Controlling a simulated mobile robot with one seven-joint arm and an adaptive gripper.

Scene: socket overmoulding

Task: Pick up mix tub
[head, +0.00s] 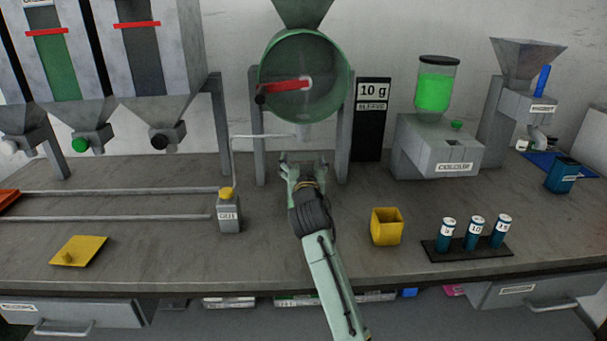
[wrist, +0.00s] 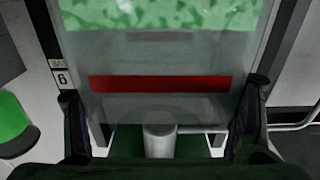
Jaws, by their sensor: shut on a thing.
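My gripper (head: 303,160) reaches under the green mixing drum (head: 322,85), between the legs of its stand. In the wrist view, the dark fingers of my gripper (wrist: 162,96) stand on either side of a clear, translucent mix tub (wrist: 160,50). They are shut on it. The tub has a red band across its wall and green and white granules show at the top of the picture. A grey spout (wrist: 160,140) shows past the tub. In the head view the tub is not clearly visible at my fingers, and I cannot tell whether it touches the bench.
A grey OUT post (head: 229,212) with a yellow top stands left of my forearm. A yellow open box (head: 386,229) and a black rack (head: 468,249) with 3 blue cylinders are to the right. The COLOUR dispenser (head: 438,145) stands behind.

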